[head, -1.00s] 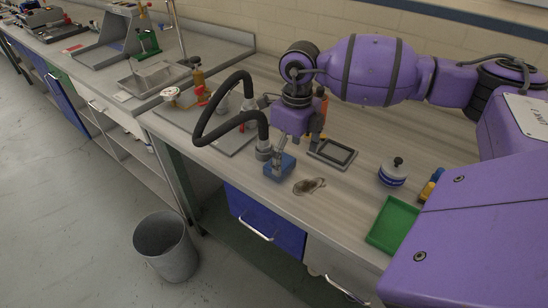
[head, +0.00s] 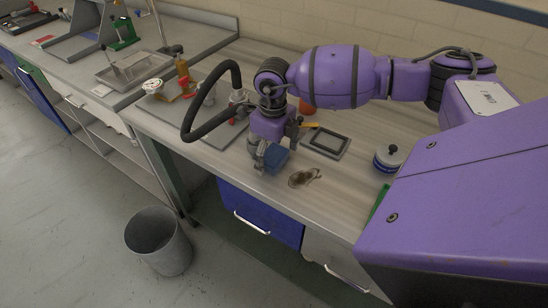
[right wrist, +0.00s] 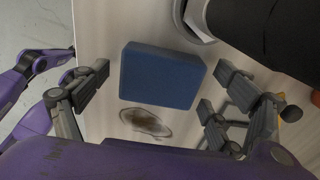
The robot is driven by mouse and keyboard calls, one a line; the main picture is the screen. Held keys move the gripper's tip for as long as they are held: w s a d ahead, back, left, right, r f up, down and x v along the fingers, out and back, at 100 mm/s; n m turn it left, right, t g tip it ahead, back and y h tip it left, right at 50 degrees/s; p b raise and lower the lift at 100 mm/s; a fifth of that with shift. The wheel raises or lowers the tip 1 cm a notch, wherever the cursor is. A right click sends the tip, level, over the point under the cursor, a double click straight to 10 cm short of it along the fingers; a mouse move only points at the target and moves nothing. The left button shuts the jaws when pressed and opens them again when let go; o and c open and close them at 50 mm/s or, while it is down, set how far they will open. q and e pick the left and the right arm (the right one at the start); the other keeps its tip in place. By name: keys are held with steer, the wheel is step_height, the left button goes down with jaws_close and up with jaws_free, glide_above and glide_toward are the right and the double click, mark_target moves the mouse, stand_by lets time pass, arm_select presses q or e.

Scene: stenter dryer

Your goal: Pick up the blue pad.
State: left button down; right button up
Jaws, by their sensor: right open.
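The blue pad (head: 277,160) is a small rectangular block lying on the bench near its front edge. My right gripper (head: 278,147) is just above it, pointing down, with its fingers spread. In the right wrist view the pad (right wrist: 161,76) lies between the open fingers of the right gripper (right wrist: 158,84), with one finger off to its left and the others off to its right. I see a gap on each side, and no finger is closed on it. Part of the pad is hidden by the gripper in the head view. My left gripper does not show.
A brown stain (head: 304,177) is on the bench beside the pad. A dark framed tray (head: 326,142) and a blue-white jar (head: 389,158) stand to the right. A thick black hose (head: 190,122) curves up at the left. A grey bin (head: 158,242) is on the floor.

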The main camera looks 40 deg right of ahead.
mark_target(273, 154)
steer(key=c, duration=1.2)
steer(key=shift+c, duration=0.2)
steer(key=shift+r, duration=0.15)
steer(key=shift+r, duration=0.25)
step_height(273, 154, up, 2)
steer(key=shift+w+r, duration=0.1)
steer(key=shift+r, duration=0.05)
steer(key=s+a+r, duration=0.1)
steer(key=r, duration=0.1)
steer(key=s+a+r, duration=0.1)
steer(key=s+r, duration=0.1)
steer(key=r, duration=0.1)
steer(key=shift+s+a+r, duration=0.3)
steer(key=shift+s+a, duration=0.1)
steer(key=s+a+r, duration=0.4)
steer(key=s+a, duration=0.1)
steer(key=s, duration=0.2)
steer(key=shift+s+a+r+b, duration=0.15)
steer(key=shift+s+a+b, duration=0.15)
steer(key=shift+b, duration=0.1)
